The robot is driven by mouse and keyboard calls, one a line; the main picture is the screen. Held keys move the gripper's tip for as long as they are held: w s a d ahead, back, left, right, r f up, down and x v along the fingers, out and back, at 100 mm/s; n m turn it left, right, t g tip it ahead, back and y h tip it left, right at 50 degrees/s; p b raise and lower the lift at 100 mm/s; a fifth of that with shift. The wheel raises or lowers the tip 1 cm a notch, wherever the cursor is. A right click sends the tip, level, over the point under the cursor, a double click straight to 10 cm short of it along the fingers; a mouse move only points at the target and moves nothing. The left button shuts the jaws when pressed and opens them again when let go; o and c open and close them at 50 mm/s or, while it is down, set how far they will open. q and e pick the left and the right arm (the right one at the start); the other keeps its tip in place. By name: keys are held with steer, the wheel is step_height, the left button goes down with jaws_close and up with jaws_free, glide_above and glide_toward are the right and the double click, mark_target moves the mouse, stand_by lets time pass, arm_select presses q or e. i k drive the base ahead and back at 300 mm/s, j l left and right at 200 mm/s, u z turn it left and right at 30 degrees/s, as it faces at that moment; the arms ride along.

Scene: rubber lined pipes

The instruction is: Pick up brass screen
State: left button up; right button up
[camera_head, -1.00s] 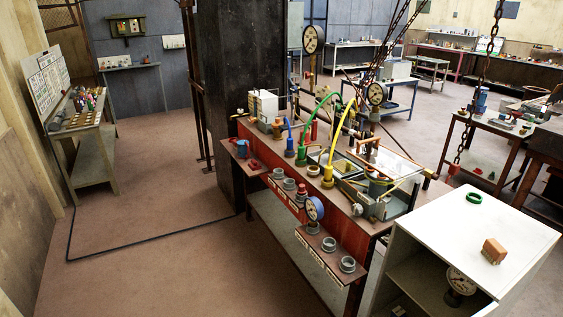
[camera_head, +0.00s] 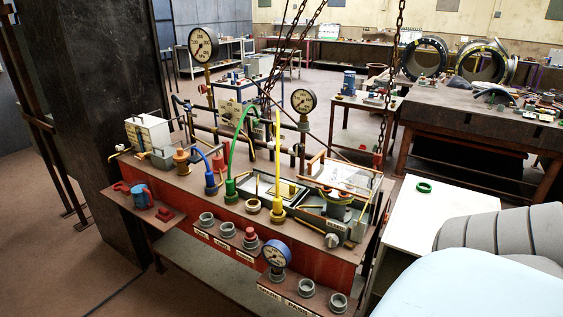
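I cannot single out the brass screen for certain. A brass-coloured fitting (camera_head: 180,162) stands at the left of the red and brown bench (camera_head: 225,205), beside a white box (camera_head: 148,133). A shallow tray (camera_head: 262,190) in the middle of the bench holds small yellowish pieces, too small to tell apart. To its right is a grey bin (camera_head: 338,206) with a thin yellow rod or tube across it. Neither of my grippers is in view. A grey ribbed arm part, which looks like mine, fills the lower right and hides part of the white cabinet top.
Blue, green and yellow hoses rise from the bench's fittings. A blue gauge (camera_head: 277,254) stands at its front. A green ring (camera_head: 424,187) lies on the white cabinet (camera_head: 408,220). A chain (camera_head: 388,80) hangs behind. A dark pillar (camera_head: 85,120) stands left; floor is open at lower left.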

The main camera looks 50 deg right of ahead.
mark_target(287, 191)
steer(key=i+z, duration=0.2)
steer(key=i, duration=0.3)
steer(key=i+z, duration=0.25)
steer(key=i, duration=0.25)
steer(key=i+j+z, duration=0.2)
steer(key=i, duration=0.3)
